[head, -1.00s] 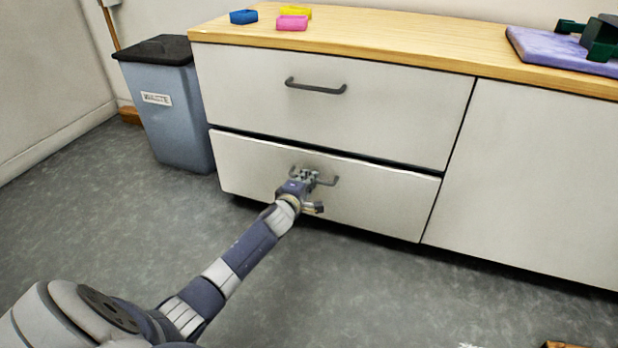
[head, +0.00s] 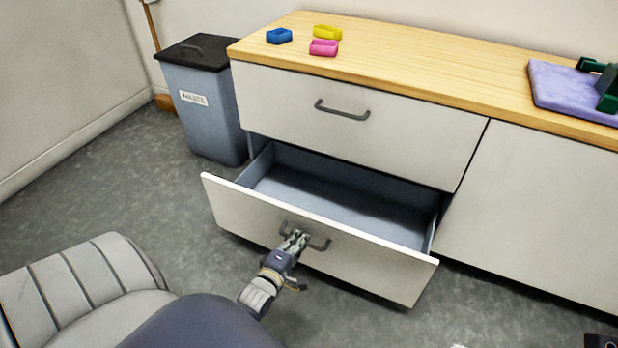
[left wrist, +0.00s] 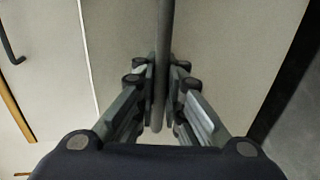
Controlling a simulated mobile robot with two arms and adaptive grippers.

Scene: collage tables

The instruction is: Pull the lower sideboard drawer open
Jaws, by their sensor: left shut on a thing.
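The lower sideboard drawer (head: 318,240) stands well out from the sideboard, and its grey inside shows with nothing seen in it. Its dark bar handle (head: 320,246) is on the white front. My left gripper (head: 296,240) is at this handle, with its fingers around the bar. In the left wrist view the handle bar (left wrist: 163,60) runs between the two fingers of my left gripper (left wrist: 161,100), which are shut on it. The upper drawer (head: 350,120) is shut. My right gripper is not in view.
A grey-blue waste bin (head: 205,115) with a black lid stands left of the sideboard. A purple mat (head: 565,88) with a green object lies at the right. Floor in front is grey.

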